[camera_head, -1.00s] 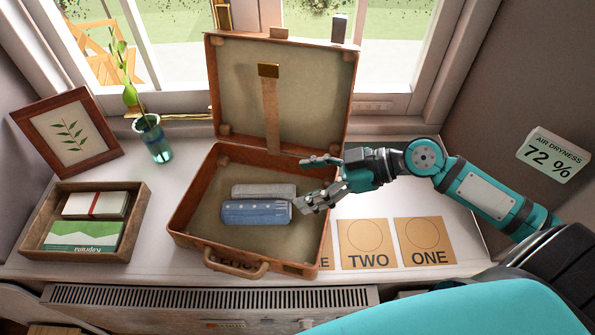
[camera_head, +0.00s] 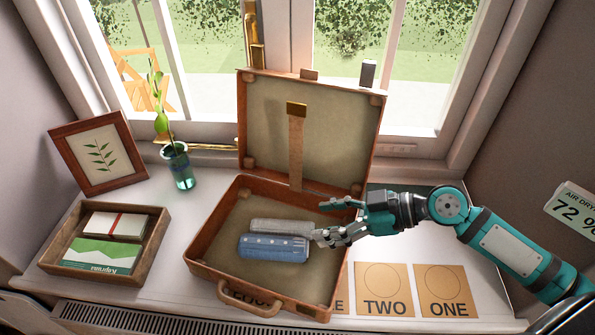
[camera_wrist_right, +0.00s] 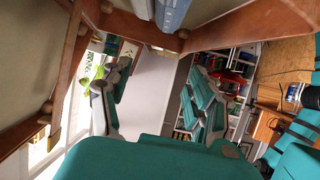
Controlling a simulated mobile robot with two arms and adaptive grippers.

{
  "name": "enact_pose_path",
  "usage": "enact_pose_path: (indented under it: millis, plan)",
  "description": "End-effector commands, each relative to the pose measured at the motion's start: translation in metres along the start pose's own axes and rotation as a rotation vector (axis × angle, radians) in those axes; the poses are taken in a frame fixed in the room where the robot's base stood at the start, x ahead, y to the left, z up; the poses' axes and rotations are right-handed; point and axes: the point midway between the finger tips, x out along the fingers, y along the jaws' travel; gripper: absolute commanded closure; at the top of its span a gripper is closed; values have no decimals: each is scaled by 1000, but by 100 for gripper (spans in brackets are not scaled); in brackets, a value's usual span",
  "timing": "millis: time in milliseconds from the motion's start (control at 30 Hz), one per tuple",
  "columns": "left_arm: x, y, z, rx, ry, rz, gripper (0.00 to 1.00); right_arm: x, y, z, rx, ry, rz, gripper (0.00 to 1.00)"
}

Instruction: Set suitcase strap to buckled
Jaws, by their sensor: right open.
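The brown suitcase (camera_head: 206,247) stands open on the white sill, its lid (camera_head: 345,120) upright against the window. A folded blue item (camera_head: 272,248) and a grey one (camera_head: 290,226) lie in the case. My right gripper (camera_head: 319,221) is open and empty over the case's right side, its fingers pointing left, right of the strap's lower end. In the right wrist view its fingers (camera_wrist_right: 155,100) are apart. My left gripper is not in view.
A wooden tray (camera_head: 152,245) with books, a glass vase (camera_head: 178,168) with a plant and a framed leaf picture (camera_head: 98,152) stand left of the suitcase. Cards marked TWO (camera_head: 384,290) and ONE (camera_head: 443,291) lie to the right.

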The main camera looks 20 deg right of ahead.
Motion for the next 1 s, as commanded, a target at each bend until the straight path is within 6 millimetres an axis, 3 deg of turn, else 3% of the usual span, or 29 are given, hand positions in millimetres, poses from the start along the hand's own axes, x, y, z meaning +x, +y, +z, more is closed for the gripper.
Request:
enact_pose_path:
  millis: [33, 167, 433, 700, 1000]
  plan:
    - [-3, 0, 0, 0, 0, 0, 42, -1, 3, -4, 39, 15, 11, 49]
    - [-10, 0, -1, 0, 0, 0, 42, -5, 17, -19, 227, 82, 54, 66]
    - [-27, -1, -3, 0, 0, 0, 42, -25, 59, -52, 809, 319, 125, 100]
    - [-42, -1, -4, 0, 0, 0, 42, -51, 96, -68, 1345, 580, 98, 100]
    - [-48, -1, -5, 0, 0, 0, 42, -67, 114, -70, 1616, 727, 46, 100]
